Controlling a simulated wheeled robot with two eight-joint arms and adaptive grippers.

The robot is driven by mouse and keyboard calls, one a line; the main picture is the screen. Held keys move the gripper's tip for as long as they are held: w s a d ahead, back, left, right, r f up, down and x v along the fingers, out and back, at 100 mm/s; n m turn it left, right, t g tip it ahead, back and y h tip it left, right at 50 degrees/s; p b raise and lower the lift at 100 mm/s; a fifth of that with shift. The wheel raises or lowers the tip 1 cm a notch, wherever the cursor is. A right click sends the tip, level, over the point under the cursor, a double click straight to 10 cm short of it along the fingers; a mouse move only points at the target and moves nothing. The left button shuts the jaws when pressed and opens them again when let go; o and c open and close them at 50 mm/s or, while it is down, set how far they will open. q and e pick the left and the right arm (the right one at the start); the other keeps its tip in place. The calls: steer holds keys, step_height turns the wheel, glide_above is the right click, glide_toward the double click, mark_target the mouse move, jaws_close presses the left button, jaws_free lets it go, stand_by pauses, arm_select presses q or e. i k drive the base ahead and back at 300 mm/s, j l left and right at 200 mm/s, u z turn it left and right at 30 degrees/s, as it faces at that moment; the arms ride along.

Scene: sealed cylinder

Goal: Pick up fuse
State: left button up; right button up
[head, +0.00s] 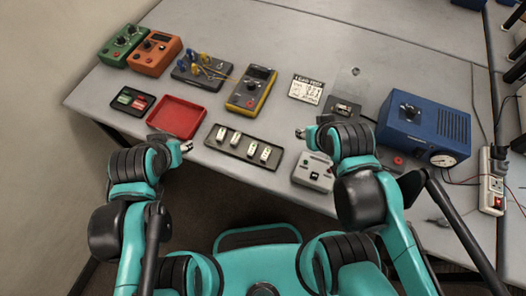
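Several small pale pieces with dark marks, which look like the fuses (265,154), lie in a row in a shallow dark tray (243,158) near the table's front edge. They are too small for me to be sure what they are. My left gripper (187,147) is left of this tray, by the front of the red tray. My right gripper (299,133) is to the right of the dark tray, above the table. Neither gripper visibly holds anything. Their fingers are too small to tell open from shut.
A red tray (176,116) lies left of the dark tray. Behind are a yellow-edged meter (251,90), a lead board (200,72), and orange (154,54) and green (122,46) meters. A blue box (425,120) with a gauge and a grey device (314,170) stand right. The back table is clear.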

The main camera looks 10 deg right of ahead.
mark_target(341, 108)
steer(key=l+z, duration=0.75)
steer(key=z, duration=0.2)
steer(key=i+l+z, duration=0.1)
steer(key=l+z, duration=0.25)
steer(key=z, duration=0.15)
